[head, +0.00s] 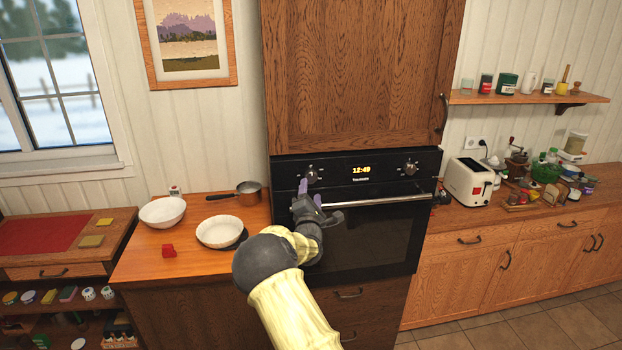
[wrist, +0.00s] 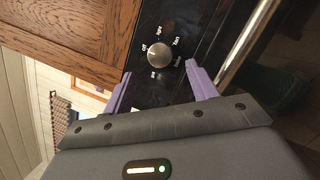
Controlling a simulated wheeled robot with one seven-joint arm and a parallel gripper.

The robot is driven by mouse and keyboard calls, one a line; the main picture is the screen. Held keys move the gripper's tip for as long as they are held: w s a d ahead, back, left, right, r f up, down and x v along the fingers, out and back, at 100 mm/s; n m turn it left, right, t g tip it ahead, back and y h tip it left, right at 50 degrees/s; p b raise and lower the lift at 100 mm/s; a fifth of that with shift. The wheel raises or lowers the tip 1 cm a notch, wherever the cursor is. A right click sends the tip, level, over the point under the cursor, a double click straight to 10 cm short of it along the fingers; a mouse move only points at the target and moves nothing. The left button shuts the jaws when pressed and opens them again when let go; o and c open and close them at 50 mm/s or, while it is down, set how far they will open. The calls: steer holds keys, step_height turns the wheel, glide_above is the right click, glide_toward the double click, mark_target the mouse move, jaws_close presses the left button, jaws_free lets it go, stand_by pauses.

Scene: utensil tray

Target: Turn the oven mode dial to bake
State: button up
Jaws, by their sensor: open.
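The black oven (head: 362,240) has two round metal dials on its top panel. The left dial (head: 312,175) is partly hidden by my gripper in the head view. In the wrist view this dial (wrist: 156,54) is a silver knob with small white word labels around it; its pointer setting is too small to tell. My gripper (head: 309,193) is in front of the left dial. Its purple fingers (wrist: 158,75) are open, spread to either side of the dial and apart from it. Nothing is between them but the view of the panel and knob.
The oven's right dial (head: 409,168) is beyond the clock display (head: 361,170). The door handle (head: 375,200) runs just below the panel, close to my gripper. Left on the wooden counter are a white bowl (head: 162,212), a white dish (head: 219,231) and a saucepan (head: 248,191).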

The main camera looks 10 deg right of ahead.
mark_target(312, 179)
steer(key=shift+p+x, duration=1.05)
steer(key=shift+x, duration=1.7)
steer(key=shift+f, duration=0.1)
steer(key=c, duration=1)
